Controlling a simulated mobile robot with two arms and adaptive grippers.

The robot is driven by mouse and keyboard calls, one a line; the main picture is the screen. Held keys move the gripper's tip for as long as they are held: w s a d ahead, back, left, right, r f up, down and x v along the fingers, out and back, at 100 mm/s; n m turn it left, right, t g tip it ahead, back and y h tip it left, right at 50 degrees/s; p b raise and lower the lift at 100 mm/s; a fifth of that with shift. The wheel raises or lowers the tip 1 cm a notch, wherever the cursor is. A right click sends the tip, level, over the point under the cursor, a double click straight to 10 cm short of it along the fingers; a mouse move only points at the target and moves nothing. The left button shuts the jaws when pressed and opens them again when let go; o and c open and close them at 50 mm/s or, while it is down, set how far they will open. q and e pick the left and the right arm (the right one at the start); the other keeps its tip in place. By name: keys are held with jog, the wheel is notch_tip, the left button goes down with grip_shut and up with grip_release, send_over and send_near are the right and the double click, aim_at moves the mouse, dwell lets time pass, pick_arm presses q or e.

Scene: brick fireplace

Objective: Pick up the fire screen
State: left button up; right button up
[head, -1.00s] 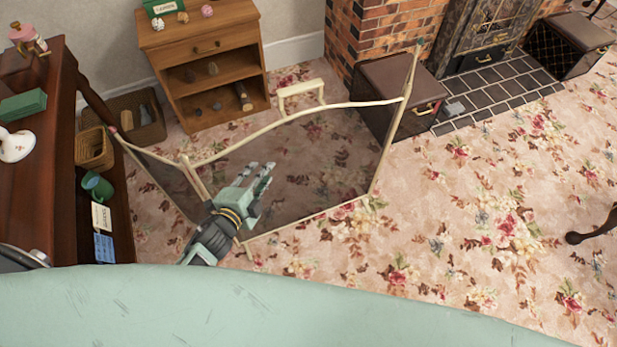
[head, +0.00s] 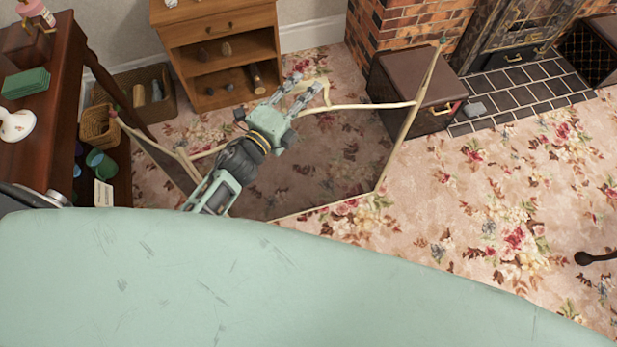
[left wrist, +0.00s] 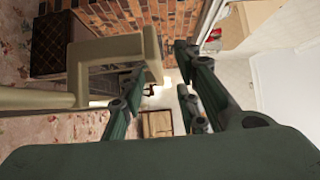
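The fire screen (head: 335,165) stands on the carpet in the head view, with cream edges, a dark see-through middle panel and angled side panels. Its cream handle (head: 325,90) rises from the top rail, partly hidden by my gripper. My left gripper (head: 299,91) reaches over the screen, its fingertips just left of the handle. In the left wrist view the gripper's fingers (left wrist: 158,95) are spread apart with nothing between them. The pale handle (left wrist: 92,70) fills the left side there, close beside the left finger; I cannot tell whether they touch. My right gripper is not in view.
A wooden shelf unit (head: 216,50) stands behind the screen. A brown box (head: 400,85) is close behind its right panel, beside the brick fireplace (head: 405,30). A dark desk (head: 50,95) and baskets (head: 100,127) are at left. Open carpet (head: 500,200) lies at right.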

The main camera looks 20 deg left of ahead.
aim_at(311, 84)
pick_arm(q)
jog(key=x, duration=0.2)
jog(key=shift+w+d, duration=0.15)
jog(key=shift+w, duration=0.4)
jog(key=shift+c, duration=0.3)
jog(key=c, duration=0.6)
grip_shut()
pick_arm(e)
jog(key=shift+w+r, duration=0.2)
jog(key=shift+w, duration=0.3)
pick_arm(q)
jog(key=shift+f, duration=0.1)
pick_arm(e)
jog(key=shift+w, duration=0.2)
pick_arm(q)
jog(key=shift+w+r, duration=0.1)
jog(key=shift+r, duration=0.25)
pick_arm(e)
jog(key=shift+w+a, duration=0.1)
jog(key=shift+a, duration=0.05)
